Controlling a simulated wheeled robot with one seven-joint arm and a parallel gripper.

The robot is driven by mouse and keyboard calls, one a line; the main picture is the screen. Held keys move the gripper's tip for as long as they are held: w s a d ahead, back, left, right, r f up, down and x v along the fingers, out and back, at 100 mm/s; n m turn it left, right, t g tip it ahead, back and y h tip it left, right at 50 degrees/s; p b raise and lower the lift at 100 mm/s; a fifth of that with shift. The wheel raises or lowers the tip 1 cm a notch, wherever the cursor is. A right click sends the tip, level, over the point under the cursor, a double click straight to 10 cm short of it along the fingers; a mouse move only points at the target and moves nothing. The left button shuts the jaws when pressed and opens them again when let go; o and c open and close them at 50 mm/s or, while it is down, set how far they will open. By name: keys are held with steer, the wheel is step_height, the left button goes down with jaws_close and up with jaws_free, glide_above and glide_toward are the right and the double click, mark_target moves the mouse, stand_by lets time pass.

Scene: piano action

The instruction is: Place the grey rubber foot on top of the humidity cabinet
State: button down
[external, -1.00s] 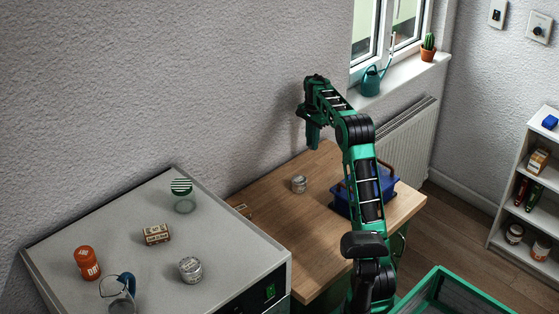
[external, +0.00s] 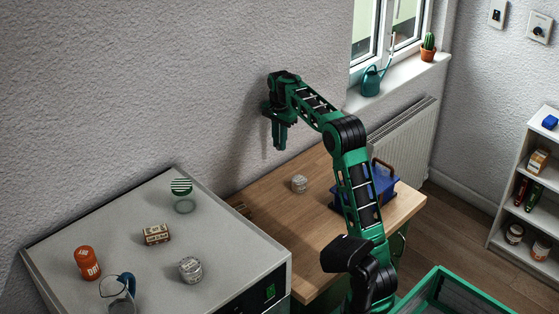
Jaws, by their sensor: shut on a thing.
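The humidity cabinet (external: 225,251) seems to be the large grey-topped box at the lower left, with a dark front and a green switch. My gripper (external: 279,146) is in the air over the back of the wooden desk, near the wall, to the right of and above the cabinet. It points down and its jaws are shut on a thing. That thing is too small and too hidden by the fingers to make out. I see no grey rubber foot lying anywhere else.
The desk (external: 285,240) holds another tin (external: 299,184) and a blue toolbox (external: 385,185).

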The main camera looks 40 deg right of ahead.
steer(key=s+a+r+n, duration=0.2)
steer(key=s+a+r, duration=0.2)
steer(key=a, duration=0.9)
steer(key=s+a+r+n, duration=0.3)
steer(key=s+a+r, duration=0.2)
steer(key=a, duration=0.9)
steer(key=s+a+r+n, duration=0.3)
steer(key=s+a+r, duration=0.2)
steer(key=a, duration=0.9)
steer(key=shift+s+a+r, duration=0.2)
steer(key=shift+s+r, duration=0.05)
steer(key=shift+r, duration=0.1)
steer(key=s+a+r+n, duration=0.2)
steer(key=s+a, duration=0.4)
steer(key=s, duration=0.2)
steer(key=s+a+r+n, duration=0.2)
steer(key=s+a+r, duration=0.1)
steer(key=s+a, duration=0.3)
steer(key=s+a+r+n, duration=0.2)
steer(key=s, duration=0.9)
steer(key=s+a+r+n, duration=0.1)
steer(key=s+a+n, duration=0.15)
steer(key=s, duration=0.85)
glide_above(247, 258)
step_height(247, 258, down, 7)
steer(key=shift+w+r, duration=0.1)
steer(key=shift+a+f, duration=0.1)
steer(key=shift+f, duration=1.85)
